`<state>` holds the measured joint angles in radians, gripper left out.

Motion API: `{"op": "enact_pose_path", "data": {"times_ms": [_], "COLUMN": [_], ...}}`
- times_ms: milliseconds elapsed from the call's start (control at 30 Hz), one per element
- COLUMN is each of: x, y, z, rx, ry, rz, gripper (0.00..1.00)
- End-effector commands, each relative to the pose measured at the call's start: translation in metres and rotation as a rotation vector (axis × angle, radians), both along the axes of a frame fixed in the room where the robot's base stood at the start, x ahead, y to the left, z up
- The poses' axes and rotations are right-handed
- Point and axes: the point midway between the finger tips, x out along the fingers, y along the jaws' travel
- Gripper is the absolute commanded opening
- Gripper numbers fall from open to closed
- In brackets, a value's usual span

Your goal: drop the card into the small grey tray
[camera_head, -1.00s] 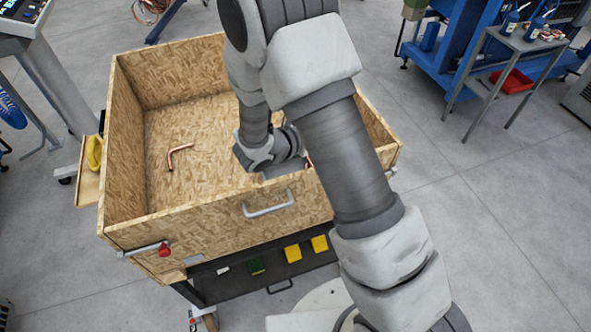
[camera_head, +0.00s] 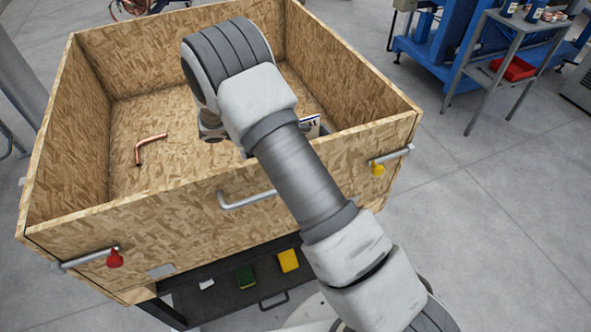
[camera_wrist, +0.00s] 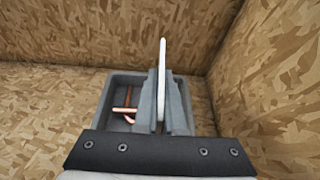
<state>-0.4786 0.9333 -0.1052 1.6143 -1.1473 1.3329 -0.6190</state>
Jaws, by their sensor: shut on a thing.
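The card (camera_wrist: 162,58) shows edge-on as a thin white upright strip in the wrist view. My gripper (camera_wrist: 162,78) is shut on it, and it sticks out beyond the fingertips. The small grey tray (camera_wrist: 122,77) lies beneath and beyond the fingers, in a corner of the wooden crate. Copper pieces (camera_wrist: 125,110) lie in its left part; my fingers hide much of the rest.
The chipboard crate (camera_head: 130,220) has tall walls around the gripper. A bent copper tube (camera_head: 150,144) lies on its floor at the left, with bare floor around it. A handle (camera_head: 247,200) and red (camera_head: 114,258) and yellow (camera_head: 377,169) knobs are on its front.

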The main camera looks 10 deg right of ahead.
Motion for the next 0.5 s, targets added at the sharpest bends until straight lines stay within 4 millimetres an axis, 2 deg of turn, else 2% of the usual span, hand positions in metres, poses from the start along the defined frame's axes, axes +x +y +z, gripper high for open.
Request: {"op": "enact_pose_path", "data": {"times_ms": [33,200,333,500], "x": [0.001,0.001,0.001,0.001], "y": [0.0,0.0,0.0,0.0], "z": [-0.014,-0.035,-0.047,-0.05], "rx": [0.0,0.0,0.0,-0.001], "ry": [0.0,0.001,0.001,-0.001], "rz": [-0.004,-0.009,-0.008,-0.008], "gripper": [0.0,0.0,0.0,0.0]}}
